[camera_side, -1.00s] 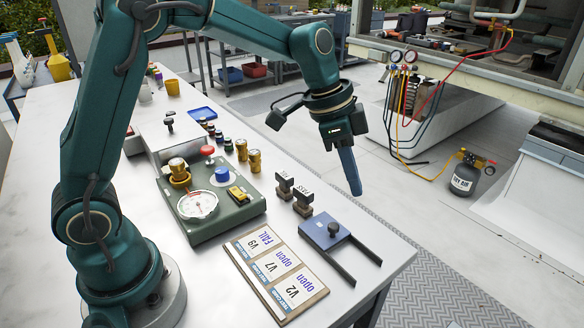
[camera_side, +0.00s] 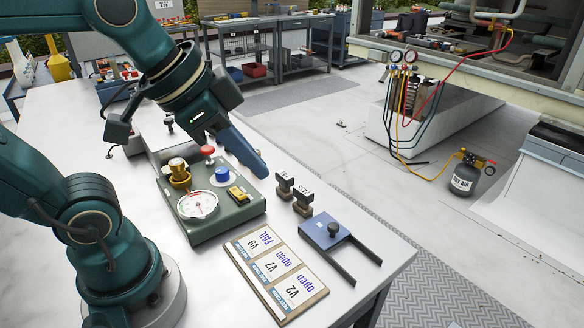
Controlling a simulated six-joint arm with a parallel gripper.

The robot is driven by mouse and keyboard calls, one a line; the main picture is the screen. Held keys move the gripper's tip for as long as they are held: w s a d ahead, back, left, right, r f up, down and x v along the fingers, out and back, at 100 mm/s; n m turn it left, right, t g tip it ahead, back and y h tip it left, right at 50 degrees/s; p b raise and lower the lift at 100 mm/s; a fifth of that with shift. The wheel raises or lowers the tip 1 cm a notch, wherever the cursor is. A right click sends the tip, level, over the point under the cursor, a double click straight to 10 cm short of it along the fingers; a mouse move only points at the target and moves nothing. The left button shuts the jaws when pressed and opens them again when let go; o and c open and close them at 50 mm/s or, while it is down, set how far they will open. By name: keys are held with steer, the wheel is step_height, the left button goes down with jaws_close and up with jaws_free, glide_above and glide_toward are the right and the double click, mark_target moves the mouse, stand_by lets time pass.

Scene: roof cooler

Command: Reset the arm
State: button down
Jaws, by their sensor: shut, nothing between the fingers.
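My gripper (camera_side: 262,170) is at upper centre, angled down to the right, its fingers pressed together and empty. It appears in front of the back right of the green test unit (camera_side: 228,225); I cannot tell its height above the bench.
Two dark stamps (camera_side: 302,205) and a blue fork-shaped plate (camera_side: 325,232) stand on the bench right of the unit. A board with cards V9, V7 and V2 (camera_side: 276,272) lies in front.

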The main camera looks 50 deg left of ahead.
steer(key=s+f+n, duration=0.1)
steer(key=s+a+f+n, duration=0.1)
steer(key=s+f+n, duration=0.1)
steer(key=f+n, duration=0.1)
steer(key=shift+s+a+g+y, duration=0.25)
steer(key=shift+s+g+y, duration=0.05)
steer(key=shift+s+y, duration=0.1)
stand_by(0.4)
